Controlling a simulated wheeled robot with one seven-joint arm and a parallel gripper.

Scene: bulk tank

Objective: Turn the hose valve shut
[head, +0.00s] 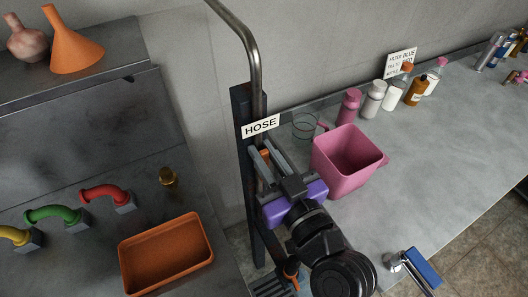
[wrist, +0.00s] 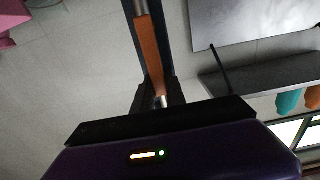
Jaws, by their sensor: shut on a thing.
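The hose valve's orange handle (head: 265,154) shows at the dark post, just below the white HOSE sign (head: 261,126). In the wrist view the orange lever (wrist: 151,55) runs lengthwise in front of a dark post, with a bit of bright metal at its near end. My gripper (head: 266,158) is at the handle, its grey fingers on either side, shut on it. The fingers and my purple gripper body hide much of the valve in the head view. The lever's exact angle to the pipe is hard to tell.
A metal pipe (head: 251,50) rises above the post. A pink bucket (head: 345,185) stands close to the right of my gripper, with a glass (head: 304,125) and several bottles behind. An orange tray (head: 165,250) lies on the left bench. A blue-handled tap (head: 422,268) is at lower right.

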